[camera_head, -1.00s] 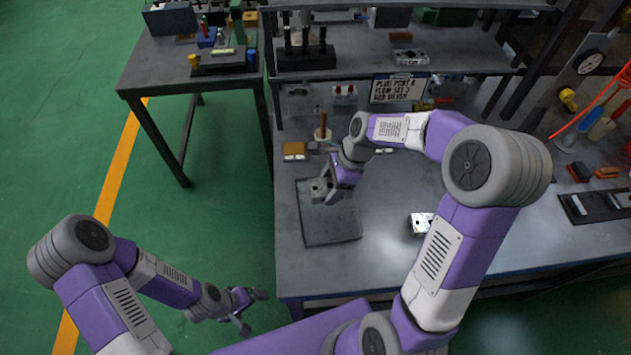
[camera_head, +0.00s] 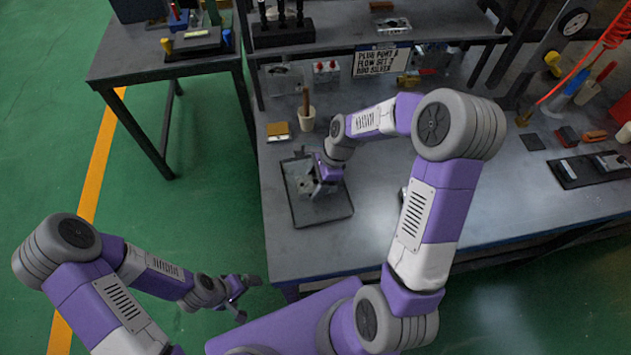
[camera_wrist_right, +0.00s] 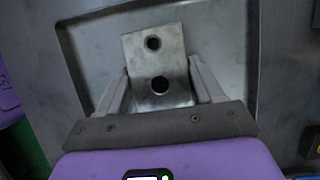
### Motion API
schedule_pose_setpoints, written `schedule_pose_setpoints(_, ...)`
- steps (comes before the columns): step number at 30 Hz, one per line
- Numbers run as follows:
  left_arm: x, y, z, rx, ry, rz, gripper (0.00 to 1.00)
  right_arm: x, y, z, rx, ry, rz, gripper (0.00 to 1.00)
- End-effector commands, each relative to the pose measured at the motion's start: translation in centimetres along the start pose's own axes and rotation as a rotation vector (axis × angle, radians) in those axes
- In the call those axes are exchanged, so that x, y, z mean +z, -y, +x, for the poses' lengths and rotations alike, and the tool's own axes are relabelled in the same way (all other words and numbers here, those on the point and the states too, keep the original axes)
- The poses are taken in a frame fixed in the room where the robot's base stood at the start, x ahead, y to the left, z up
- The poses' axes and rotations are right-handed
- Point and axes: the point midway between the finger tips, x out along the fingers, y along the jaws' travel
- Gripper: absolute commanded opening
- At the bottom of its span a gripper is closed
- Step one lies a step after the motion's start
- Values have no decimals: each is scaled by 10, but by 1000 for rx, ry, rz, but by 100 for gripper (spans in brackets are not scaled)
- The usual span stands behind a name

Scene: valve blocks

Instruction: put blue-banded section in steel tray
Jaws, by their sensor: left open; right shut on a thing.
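My right gripper (camera_head: 316,188) is over the steel tray (camera_head: 328,217) on the bench. In the right wrist view the gripper (camera_wrist_right: 158,78) is shut on a silver metal block (camera_wrist_right: 156,52) with two dark round holes. No blue band shows on the block's visible face, so I cannot tell if it is the blue-banded section. The tray's raised rim (camera_wrist_right: 252,60) surrounds the block in that view. Whether the block touches the tray floor is unclear. My left gripper (camera_head: 247,299) is open and empty, off the bench's front left edge.
A yellow-topped block (camera_head: 278,131) and a white cup with a wooden handle (camera_head: 306,118) stand behind the tray. A dark mat (camera_head: 590,168) with metal parts lies at the right. Another part is mostly hidden behind my right arm. The bench front is clear.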

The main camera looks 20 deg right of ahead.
Motion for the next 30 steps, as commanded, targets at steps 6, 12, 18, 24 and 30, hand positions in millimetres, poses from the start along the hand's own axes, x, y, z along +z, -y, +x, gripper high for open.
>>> schedule_pose_setpoints(6, 0, 0, 1, 0, 0, 0, 96, 0, 1, 1, -2, 1, -1, 16)
schedule_pose_setpoints(12, 0, 0, 1, 0, 0, 0, 96, -1, 0, 2, 0, 0, 0, 92)
schedule_pose_setpoints(18, 0, 0, 1, 0, 0, 0, 96, -1, 0, 2, 0, 0, 0, 92)
schedule_pose_setpoints(24, 0, -1, -3, 0, 0, 0, 96, 1, 0, -7, -2, -1, 0, 92)
schedule_pose_setpoints(30, 1, -5, -14, 0, 0, 0, 96, 1, 1, -46, -6, -1, 0, 92)
